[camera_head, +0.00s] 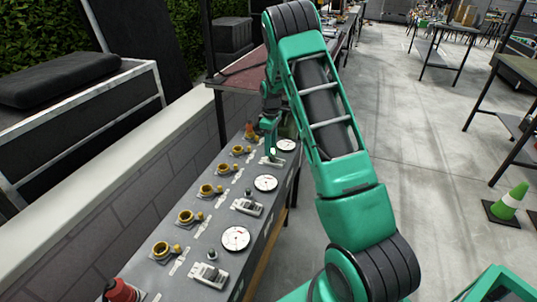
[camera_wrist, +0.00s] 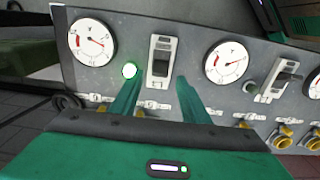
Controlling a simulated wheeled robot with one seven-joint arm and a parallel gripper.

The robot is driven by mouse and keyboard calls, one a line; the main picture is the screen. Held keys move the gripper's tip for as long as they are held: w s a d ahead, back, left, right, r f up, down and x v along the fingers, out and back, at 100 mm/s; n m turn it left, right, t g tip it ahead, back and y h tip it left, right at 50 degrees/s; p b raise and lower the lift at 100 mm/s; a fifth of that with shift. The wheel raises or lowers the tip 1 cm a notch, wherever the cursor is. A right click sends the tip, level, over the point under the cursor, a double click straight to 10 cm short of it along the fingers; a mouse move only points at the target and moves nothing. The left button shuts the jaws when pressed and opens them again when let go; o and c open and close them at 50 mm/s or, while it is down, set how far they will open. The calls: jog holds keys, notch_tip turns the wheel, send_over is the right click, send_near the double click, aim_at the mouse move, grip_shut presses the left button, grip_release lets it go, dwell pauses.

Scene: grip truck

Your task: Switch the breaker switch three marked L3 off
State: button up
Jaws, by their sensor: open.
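A breaker switch (camera_wrist: 161,60) with a pale plate and dark lever is on the grey panel in the wrist view. A lit green lamp (camera_wrist: 129,70) is just left of it. I cannot read an L3 mark. My gripper (camera_wrist: 159,80) is open, its two green fingers on either side of the breaker's lower part, with nothing between them. I cannot tell if they touch the panel. In the head view my gripper (camera_head: 270,158) is at the panel's far part and hides most of that breaker. Another breaker (camera_wrist: 280,82) is to the right, with an unlit lamp (camera_wrist: 248,88).
White dial gauges (camera_wrist: 93,42) (camera_wrist: 226,62) flank the breaker. A low wall (camera_head: 110,190) runs along the left. Floor (camera_head: 400,130) is open at right, with a green cone (camera_head: 512,200).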

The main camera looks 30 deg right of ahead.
aim_at(274, 159)
jog(key=shift+f, duration=1.75)
jog(key=c, duration=1.1)
jog(key=shift+o, duration=0.2)
jog(key=shift+a, duration=0.2)
jog(key=shift+s+d+r+t+y, duration=0.1)
jog(key=shift+s+d+t+y, duration=0.1)
jog(key=shift+d+t+y, duration=0.15)
jog(key=t+y, duration=0.1)
jog(key=s+d+t+y, duration=0.1)
jog(key=t, duration=0.1)
jog(key=shift+s+d, duration=0.2)
jog(key=shift+s, duration=0.1)
jog(key=shift+s+d+t+y, duration=0.4)
jog(key=shift+s+t+y, duration=0.1)
jog(key=shift+t+y, duration=0.5)
jog(key=shift+s+d+f+t+y, duration=0.3)
jog(key=shift+t+y, duration=0.25)
jog(key=shift+t, duration=0.2)
jog(key=shift+s+d+f+t+y, duration=0.15)
jog(key=shift+s+f+t+y, duration=0.1)
jog(key=shift+t+y, duration=0.35)
jog(key=shift+t, duration=0.3)
